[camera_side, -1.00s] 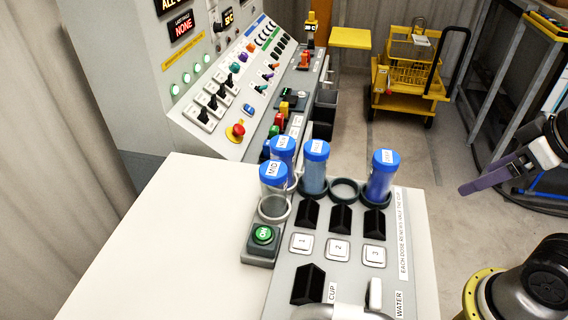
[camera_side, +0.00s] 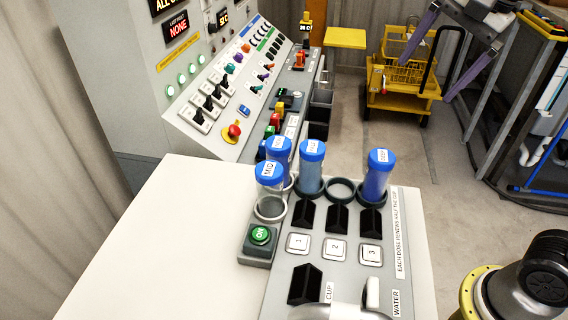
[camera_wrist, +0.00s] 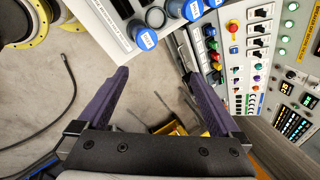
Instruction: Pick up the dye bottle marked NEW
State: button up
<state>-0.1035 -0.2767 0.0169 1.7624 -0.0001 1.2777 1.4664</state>
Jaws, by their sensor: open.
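Several blue-capped dye bottles stand in ring holders at the back of the panel in the side view. The front-left bottle (camera_side: 270,178) reads MID. Another bottle (camera_side: 279,150) is close behind it. A middle bottle (camera_side: 311,168) and a right bottle (camera_side: 376,180) have cap labels too small to read surely, so I cannot tell which is NEW. Blue caps, one labelled (camera_wrist: 146,38), show at the top of the wrist view. My gripper (camera_side: 421,80) has purple fingers, apart and empty, beyond and above the right bottle. In the wrist view my gripper (camera_wrist: 153,68) is below the caps.
An empty ring (camera_side: 343,189) lies between the middle and right bottles. A green ON button (camera_side: 260,236) and white numbered buttons (camera_side: 334,249) are in front. A control console (camera_side: 215,100) stands behind left; a yellow cart (camera_side: 400,85) is on the floor beyond.

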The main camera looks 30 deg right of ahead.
jog(key=w+a+m+g, duration=0.1)
jog(key=w+a+m, duration=0.35)
jog(key=w, duration=0.55)
jog(key=g, duration=0.3)
send_over(277, 142)
jog(key=shift+n, duration=0.25)
jog(key=f, duration=1.2)
jog(key=shift+w+d+f, duration=0.15)
jog(key=shift+d+f, duration=0.05)
jog(key=shift+d, duration=0.2)
jog(key=f, duration=0.6)
jog(key=a+f, duration=0.1)
jog(key=f, duration=0.2)
jog(key=shift+s+d+f, duration=0.1)
jog(key=shift+s+f, duration=0.05)
jog(key=shift+f, duration=1.45)
jog(key=shift+s+d+f, duration=0.1)
jog(key=shift+f, duration=1.5)
jog(key=shift+r, duration=0.1)
grip_shut()
